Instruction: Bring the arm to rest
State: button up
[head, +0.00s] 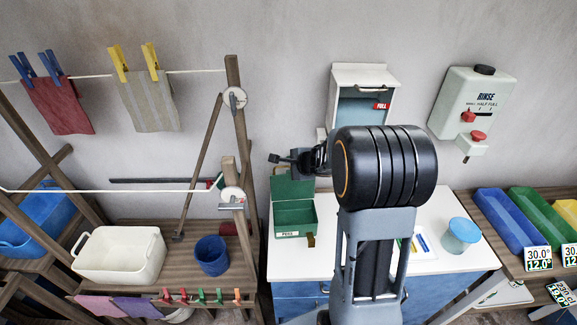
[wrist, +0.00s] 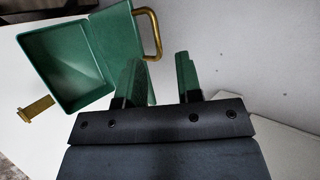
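My gripper (head: 287,158) is at the end of my raised arm, in front of the wall and just above the open green peg box. In the wrist view, its two green-looking fingers (wrist: 159,75) stand apart with nothing seen between them. The green peg box (wrist: 65,65) lies beyond the fingers to the left there, its lid open and a brass-coloured handle and latch showing. In the head view the box (head: 295,218) stands on the white counter, and its inside looks empty. My arm hides the middle of the counter.
A wooden drying rack with lines and cloths, a white basin (head: 120,258) and a blue cup (head: 211,256) are at left. A wall cabinet (head: 350,82) and rinse dispenser (head: 465,100) hang behind.

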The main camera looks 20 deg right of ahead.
dwell(0.5)
jog(key=s+r+n+h+b, duration=0.3)
jog(key=s+r+n+h, duration=0.35)
jog(key=s+n, duration=0.2)
jog(key=s+a+f+n+g+y, duration=0.1)
jog(key=s+a+n+g+y, duration=0.1)
jog(key=s+a+n, duration=0.3)
jog(key=s+a+f+n+g+y+b, duration=0.1)
jog(key=s+a+n+g+y, duration=0.1)
jog(key=s+n, duration=0.4)
jog(key=s+a+g, duration=0.1)
jog(key=s+a, duration=0.1)
jog(key=s, duration=0.3)
jog(key=shift+s+a, duration=0.35)
jog(key=shift+s, duration=0.05)
